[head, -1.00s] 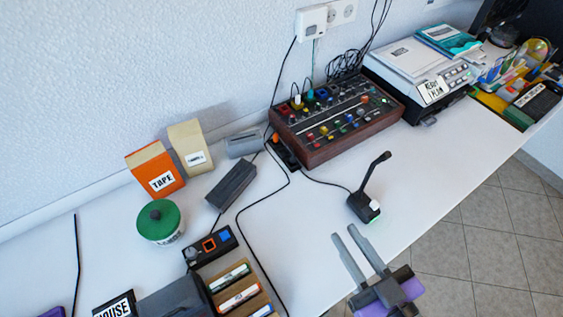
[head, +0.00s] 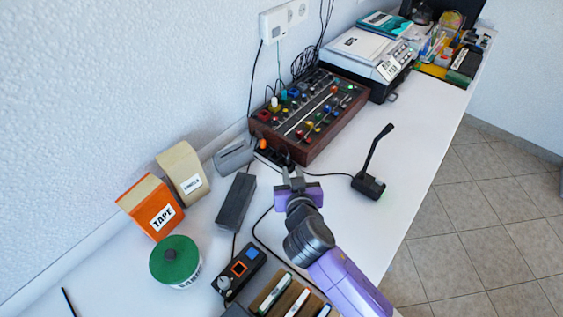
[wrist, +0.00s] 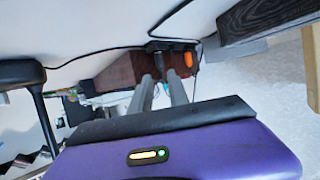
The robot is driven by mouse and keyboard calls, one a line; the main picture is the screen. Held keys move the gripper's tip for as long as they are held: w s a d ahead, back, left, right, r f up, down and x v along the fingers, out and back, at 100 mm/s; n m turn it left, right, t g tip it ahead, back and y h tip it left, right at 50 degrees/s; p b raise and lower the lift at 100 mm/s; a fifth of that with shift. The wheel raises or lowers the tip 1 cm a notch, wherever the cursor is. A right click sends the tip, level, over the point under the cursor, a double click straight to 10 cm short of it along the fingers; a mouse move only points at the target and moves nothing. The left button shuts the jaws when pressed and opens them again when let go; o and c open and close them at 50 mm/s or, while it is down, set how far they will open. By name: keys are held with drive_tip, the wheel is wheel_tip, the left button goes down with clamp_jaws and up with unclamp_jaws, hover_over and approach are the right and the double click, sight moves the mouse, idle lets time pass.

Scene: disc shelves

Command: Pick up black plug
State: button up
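A dark power strip (head: 270,154) with an orange part (head: 262,144) lies against the left end of the mixer. A small black shape at its near end, which looks like the black plug (head: 286,160), is partly hidden by my gripper. My gripper (head: 292,173) is just in front of it, fingers pointing at the strip. In the wrist view my gripper (wrist: 160,76) shows two grey fingers apart with nothing clearly between them. The orange part (wrist: 190,57) and dark strip show just beyond the tips. I cannot tell whether the fingers touch the plug.
The wood-sided mixer (head: 315,125) stands behind my gripper. A black desk microphone (head: 369,182) is to the right and a long black adapter (head: 236,202) to the left. Black cables run across the white table (head: 345,225). Free table lies between the microphone and my arm.

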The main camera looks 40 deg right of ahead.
sight(288, 160)
drive_tip(key=x, duration=0.3)
drive_tip(key=shift+w, duration=0.15)
drive_tip(key=shift+p+x, duration=0.45)
drive_tip(key=shift+x, duration=1.8)
drive_tip(key=shift+f, duration=0.2)
clamp_jaws()
